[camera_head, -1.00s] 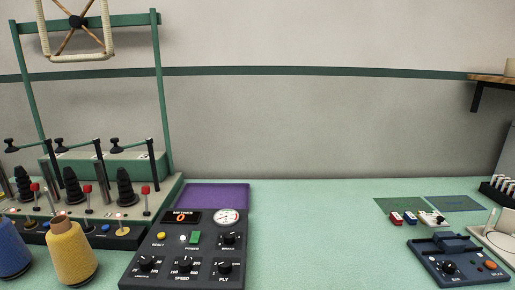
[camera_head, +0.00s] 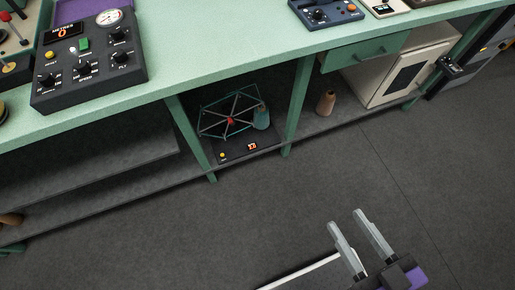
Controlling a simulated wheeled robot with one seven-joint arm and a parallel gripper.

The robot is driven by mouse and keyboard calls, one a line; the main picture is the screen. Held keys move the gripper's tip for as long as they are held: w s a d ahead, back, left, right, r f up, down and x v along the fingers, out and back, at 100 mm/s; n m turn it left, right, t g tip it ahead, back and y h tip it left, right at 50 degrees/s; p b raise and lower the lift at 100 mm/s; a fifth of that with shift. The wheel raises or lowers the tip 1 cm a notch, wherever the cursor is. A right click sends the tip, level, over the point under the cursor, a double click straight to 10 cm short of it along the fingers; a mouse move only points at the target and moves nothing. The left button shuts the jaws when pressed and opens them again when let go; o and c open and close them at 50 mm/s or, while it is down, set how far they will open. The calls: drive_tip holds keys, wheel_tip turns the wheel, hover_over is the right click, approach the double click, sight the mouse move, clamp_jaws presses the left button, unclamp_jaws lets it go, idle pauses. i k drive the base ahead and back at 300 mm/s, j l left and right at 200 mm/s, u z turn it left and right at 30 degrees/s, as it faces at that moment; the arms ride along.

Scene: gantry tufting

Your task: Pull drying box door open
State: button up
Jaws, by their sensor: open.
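The drying box appears to be the cream cabinet (camera_head: 358,84) on the lower shelf under the bench, at the upper right. Its front door (camera_head: 387,92) has a dark window (camera_head: 404,78) and looks closed. I cannot make out a handle clearly. My gripper (camera_head: 346,218) is at the lower right, above the dark floor. Its two pale fingers are apart with nothing between them. It is well apart from the cabinet, nearer to me.
The green bench has a drawer (camera_head: 365,51) beside the cabinet and a leg (camera_head: 298,105) left of it. A brown cone (camera_head: 326,103) stands on the shelf near the cabinet. A reel device (camera_head: 231,120) sits further left. The floor (camera_head: 300,190) in front is clear.

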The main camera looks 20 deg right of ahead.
sight(407, 72)
drive_tip(key=i+l+z, duration=0.1)
drive_tip(key=z, duration=1.05)
drive_tip(key=k+z, duration=0.1)
drive_tip(key=z, duration=0.15)
drive_tip(key=i+l+z, duration=0.1)
drive_tip(key=i+l, duration=0.15)
drive_tip(key=i, duration=0.15)
drive_tip(key=i+l, duration=0.2)
drive_tip(key=i, duration=0.2)
drive_tip(key=i+l+z, duration=0.15)
drive_tip(key=i, duration=0.2)
drive_tip(key=i+l+z, duration=0.1)
drive_tip(key=i, duration=0.35)
drive_tip(key=l, duration=0.1)
